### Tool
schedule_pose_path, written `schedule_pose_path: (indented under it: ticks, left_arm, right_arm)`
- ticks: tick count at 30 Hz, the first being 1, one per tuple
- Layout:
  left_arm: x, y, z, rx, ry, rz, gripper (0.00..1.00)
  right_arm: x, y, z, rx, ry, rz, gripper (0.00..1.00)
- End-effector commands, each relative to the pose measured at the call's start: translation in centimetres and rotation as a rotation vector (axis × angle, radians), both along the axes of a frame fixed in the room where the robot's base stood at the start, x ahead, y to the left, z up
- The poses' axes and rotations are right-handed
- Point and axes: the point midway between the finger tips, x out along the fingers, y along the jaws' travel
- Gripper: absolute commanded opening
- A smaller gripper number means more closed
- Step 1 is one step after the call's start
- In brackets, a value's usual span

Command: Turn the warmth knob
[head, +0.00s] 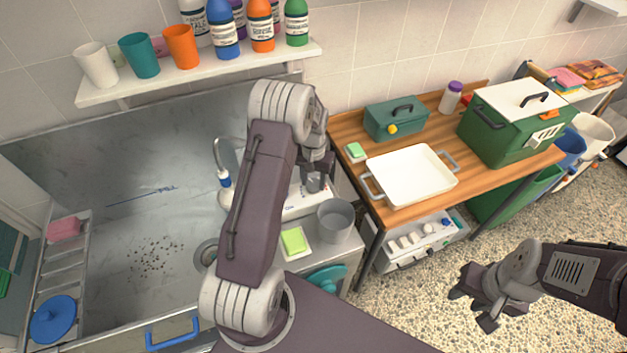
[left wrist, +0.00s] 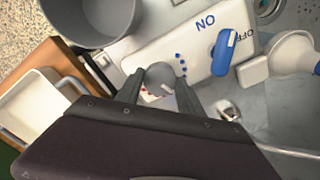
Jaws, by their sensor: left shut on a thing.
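The warmth knob (left wrist: 160,73) is a grey round knob on a white panel (left wrist: 190,45), with blue and red dots around it. My left gripper (left wrist: 160,92) has a finger on each side of the knob and is shut on it; the fingers partly hide it. In the head view the knob (head: 314,183) sits under my left gripper (head: 318,165) above the white unit beside the basin. My right gripper (head: 478,302) is open and empty over the speckled floor, far from the panel.
A blue lever (left wrist: 224,52) sits between ON and OFF marks on the panel. A grey pot (head: 335,220) stands close by, near a green sponge (head: 293,241). A white tray (head: 412,172) and green boxes are on the wooden table. Bottles and cups line the shelf (head: 205,72).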

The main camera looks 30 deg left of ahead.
Motion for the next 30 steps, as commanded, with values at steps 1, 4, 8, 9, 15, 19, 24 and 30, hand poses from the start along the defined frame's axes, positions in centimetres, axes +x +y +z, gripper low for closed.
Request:
schedule_pose_path:
  ticks: [1,4,8,9,15,19,24,30]
  left_arm:
    - [0.44,0.16,0.34,0.004,-0.015,-0.012,0.04]
    - [0.45,0.15,0.34,0.005,-0.014,-0.036,0.04]
    - [0.46,0.15,0.34,0.005,-0.015,-0.052,0.04]
    - [0.46,0.15,0.34,0.005,-0.015,-0.055,0.04]
    - [0.48,0.15,0.34,0.005,-0.015,-0.058,0.04]
    - [0.49,0.15,0.34,0.005,-0.015,-0.057,0.04]
    - [0.37,0.11,0.27,0.004,-0.013,-0.056,0.66]
    - [0.21,0.06,0.14,0.002,-0.007,-0.056,0.66]
  right_arm:
    - [0.00,0.00,0.07,0.000,0.000,0.000,0.36]
    - [0.00,0.00,0.09,0.000,0.000,0.000,0.36]
    - [0.00,0.00,0.09,0.000,0.000,0.000,0.36]
    - [0.00,0.00,0.09,0.000,0.000,0.000,0.36]
    - [0.00,0.00,0.09,0.000,0.000,0.000,0.36]
    - [0.00,0.00,0.09,0.000,0.000,0.000,0.36]
    - [0.00,0.00,0.09,0.000,0.000,0.000,0.36]
    - [0.00,0.00,0.06,0.000,0.000,0.000,0.36]
